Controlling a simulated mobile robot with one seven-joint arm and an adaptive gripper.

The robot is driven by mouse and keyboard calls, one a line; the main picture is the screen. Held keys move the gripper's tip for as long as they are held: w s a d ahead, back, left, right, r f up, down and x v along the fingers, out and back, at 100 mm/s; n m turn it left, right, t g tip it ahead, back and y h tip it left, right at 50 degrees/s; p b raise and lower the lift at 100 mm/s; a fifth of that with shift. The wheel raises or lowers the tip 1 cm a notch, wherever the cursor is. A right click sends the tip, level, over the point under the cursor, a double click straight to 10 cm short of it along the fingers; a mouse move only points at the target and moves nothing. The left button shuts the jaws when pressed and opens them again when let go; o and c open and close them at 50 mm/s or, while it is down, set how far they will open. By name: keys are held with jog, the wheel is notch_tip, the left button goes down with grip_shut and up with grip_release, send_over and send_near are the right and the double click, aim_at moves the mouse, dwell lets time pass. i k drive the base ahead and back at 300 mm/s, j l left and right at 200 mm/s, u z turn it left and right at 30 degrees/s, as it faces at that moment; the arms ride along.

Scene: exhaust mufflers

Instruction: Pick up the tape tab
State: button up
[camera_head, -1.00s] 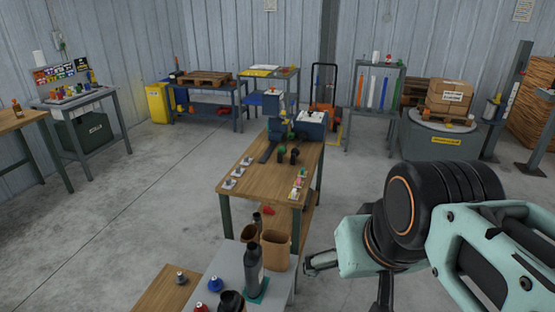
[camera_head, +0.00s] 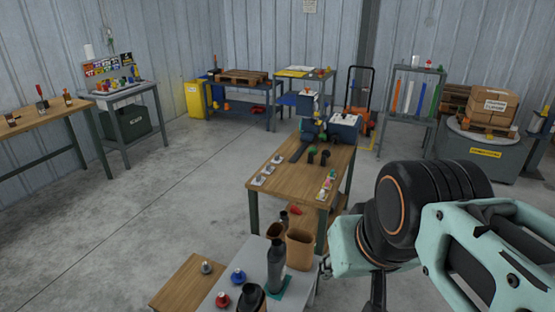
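I cannot pick out a tape tab in the head view; at this size no small item can be surely named as one. Small coloured items (camera_head: 327,187) lie along the right edge of the middle wooden workbench (camera_head: 290,208), and several small pale pieces (camera_head: 268,171) lie along its left edge. My gripper (camera_head: 350,278) is at the lower right, mostly hidden behind my own arm link, in front of the benches. Its fingers are too covered to show their opening, and I see nothing held.
A near grey table holds dark bottles (camera_head: 277,265), a brown container (camera_head: 299,249) and red and blue knobs (camera_head: 238,275). A wooden table (camera_head: 45,118) and a grey side table (camera_head: 125,93) stand at left. Bare concrete floor (camera_head: 150,210) is open between them and the middle bench.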

aim_at(321, 197)
jog(key=i+l+u, duration=0.2)
jog(key=u, duration=0.7)
jog(key=i+l+u, duration=0.1)
jog(key=l+u, duration=0.15)
jog(key=i+l+u, duration=0.1)
jog(key=l+u, duration=0.15)
jog(key=i+l+u, duration=0.1)
jog(key=l+u, duration=0.2)
jog(key=l, duration=0.5)
jog(key=l+u, duration=0.25)
jog(key=l, duration=0.55)
jog(key=l+u, duration=0.1)
jog(key=l, duration=1.4)
jog(key=k, duration=0.05)
